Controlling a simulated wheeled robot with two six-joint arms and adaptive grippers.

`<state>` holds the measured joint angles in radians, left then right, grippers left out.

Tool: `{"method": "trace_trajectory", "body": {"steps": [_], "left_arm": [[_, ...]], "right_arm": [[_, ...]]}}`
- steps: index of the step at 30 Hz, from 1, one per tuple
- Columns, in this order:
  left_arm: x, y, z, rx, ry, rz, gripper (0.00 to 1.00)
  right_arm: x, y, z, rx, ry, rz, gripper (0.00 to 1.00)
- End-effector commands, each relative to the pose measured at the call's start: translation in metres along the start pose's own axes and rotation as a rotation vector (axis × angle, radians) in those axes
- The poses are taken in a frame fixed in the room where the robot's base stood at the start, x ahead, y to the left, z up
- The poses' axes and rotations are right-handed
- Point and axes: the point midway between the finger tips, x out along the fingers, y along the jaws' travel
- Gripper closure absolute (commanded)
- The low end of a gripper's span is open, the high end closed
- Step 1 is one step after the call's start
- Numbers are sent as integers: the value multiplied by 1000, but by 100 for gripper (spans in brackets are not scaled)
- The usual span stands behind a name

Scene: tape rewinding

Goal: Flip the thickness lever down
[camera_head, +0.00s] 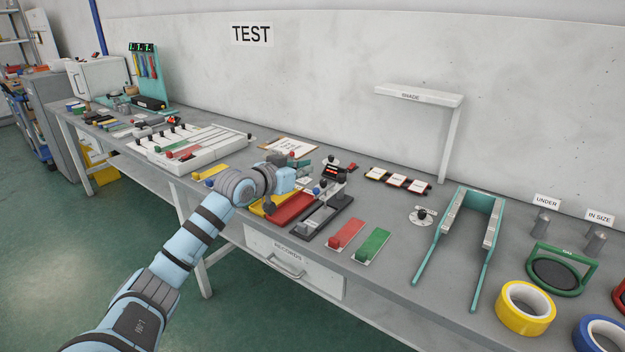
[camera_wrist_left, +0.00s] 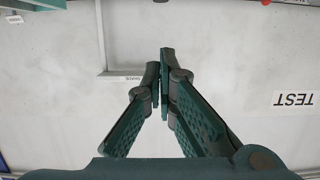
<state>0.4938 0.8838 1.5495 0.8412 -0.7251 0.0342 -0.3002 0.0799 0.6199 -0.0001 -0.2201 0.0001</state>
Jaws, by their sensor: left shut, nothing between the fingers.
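My left arm comes in from the lower left in the head view and its wrist is over the middle of the bench. My left gripper (camera_wrist_left: 160,58) is shut and empty in the left wrist view, its fingertips together in front of the wall. In the head view the wrist partly hides the fingers. A dark fixture (camera_head: 318,220) with a grey top and upright posts with small knobs stands just right of my wrist. A white round plate with a black knob (camera_head: 422,215) lies further right. I cannot tell which part is the thickness lever. My right gripper is not in view.
A red tray (camera_head: 292,207) lies beneath my wrist. Red (camera_head: 346,234) and green (camera_head: 372,245) plates lie near the front edge. A teal frame (camera_head: 494,210) and a yellow tape roll (camera_head: 525,308) stand right. A shelf (camera_head: 420,94) rises behind. Bare bench shows around the knob plate.

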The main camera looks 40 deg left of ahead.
Motion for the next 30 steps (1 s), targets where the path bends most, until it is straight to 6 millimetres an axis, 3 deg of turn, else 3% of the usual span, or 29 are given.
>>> {"method": "trace_trajectory", "body": {"steps": [5,9,12,25,30], "left_arm": [[38,3,0,-6,1,5,100],[43,1,27,3,-4,2,100],[45,1,36,2,-2,2,100],[46,1,41,3,2,2,100],[57,14,51,5,62,24,100]], "right_arm": [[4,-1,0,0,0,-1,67],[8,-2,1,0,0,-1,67],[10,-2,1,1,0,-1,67],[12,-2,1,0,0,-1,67],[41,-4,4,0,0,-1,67]]}}
